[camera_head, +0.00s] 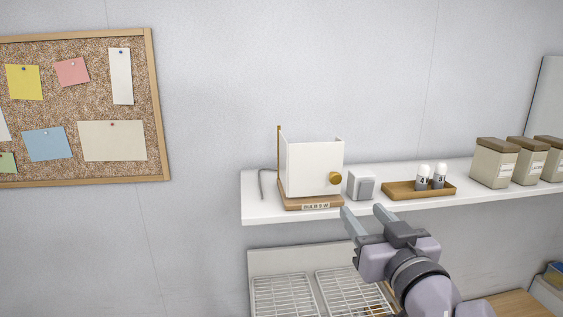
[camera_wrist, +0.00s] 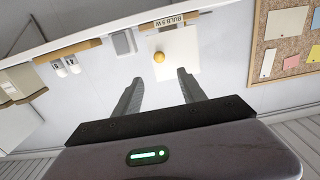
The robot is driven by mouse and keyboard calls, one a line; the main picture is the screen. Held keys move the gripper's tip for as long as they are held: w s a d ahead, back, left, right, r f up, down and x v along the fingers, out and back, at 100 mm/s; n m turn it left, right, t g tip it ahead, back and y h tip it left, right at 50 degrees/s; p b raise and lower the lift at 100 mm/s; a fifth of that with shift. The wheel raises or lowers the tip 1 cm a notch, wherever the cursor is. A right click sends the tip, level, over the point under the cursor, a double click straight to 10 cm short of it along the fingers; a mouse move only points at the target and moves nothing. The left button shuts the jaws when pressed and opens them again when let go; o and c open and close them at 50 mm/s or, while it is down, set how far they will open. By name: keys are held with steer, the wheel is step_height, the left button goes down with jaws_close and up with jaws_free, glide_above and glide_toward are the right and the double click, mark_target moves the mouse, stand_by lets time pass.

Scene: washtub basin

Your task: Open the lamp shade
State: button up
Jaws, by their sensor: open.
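The lamp shade (camera_head: 308,166) is a white box-like panel on a wooden base (camera_head: 311,200) with a small label, standing on the white shelf. A round brass knob (camera_head: 335,178) sits at the right of its front face. The shade appears upside down in the wrist view (camera_wrist: 180,50), with the knob (camera_wrist: 159,58) near its edge. My gripper (camera_head: 362,210) is open and empty, in front of the shelf edge, below and to the right of the lamp. In the wrist view its fingers (camera_wrist: 158,84) point toward the shade, apart from the knob.
On the shelf (camera_head: 430,207), right of the lamp, are a small grey-white box (camera_head: 361,185), a wooden tray (camera_head: 400,193) with two small bulb-like items, and several lidded canisters (camera_head: 494,165). A wire rack (camera_head: 285,296) lies below. A cork board (camera_head: 85,108) hangs at left.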

mark_target(336, 180)
steer(key=w+p, duration=0.1)
steer(key=w, duration=0.4)
steer(key=w+p, duration=0.1)
steer(key=w, duration=0.9)
steer(key=shift+a+p, duration=0.35)
steer(key=shift+p, duration=0.05)
steer(key=shift+c, duration=0.2)
jaws_close()
